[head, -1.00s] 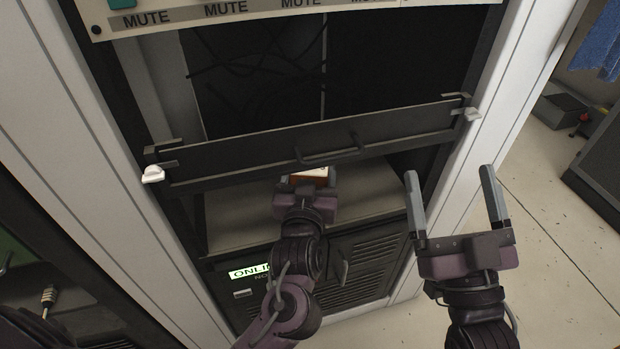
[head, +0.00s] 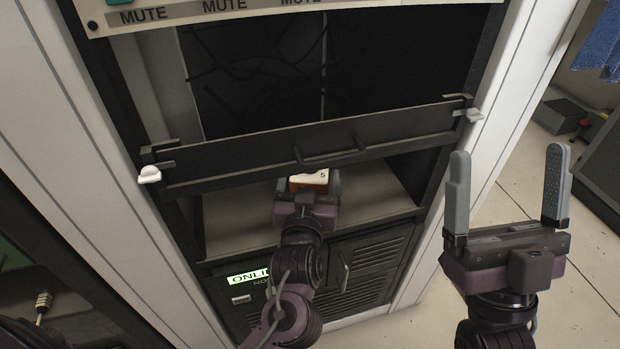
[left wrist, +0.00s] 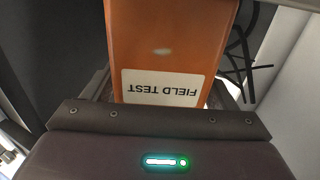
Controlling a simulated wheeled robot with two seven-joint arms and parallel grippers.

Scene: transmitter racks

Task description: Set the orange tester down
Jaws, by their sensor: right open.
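The orange tester (head: 309,181) is inside the lower rack bay, under the dark crossbar, with a white label on its top. In the left wrist view the tester (left wrist: 170,40) fills the space ahead of the palm and its label reads FIELD TEST upside down. My left gripper (head: 309,184) reaches into the bay with its fingers on either side of the tester. Whether they press on it is unclear. The tester's underside is hidden, so contact with the bay's shelf (head: 235,222) cannot be told. My right gripper (head: 508,200) is open and empty, outside the rack at the right.
The dark crossbar (head: 240,158) with a handle spans the bay just above the tester, between white latches (head: 149,174). Below the shelf is a vented panel with a lit ONLINE sign (head: 247,277). Cables hang in the upper bay. Open floor (head: 590,250) lies at right.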

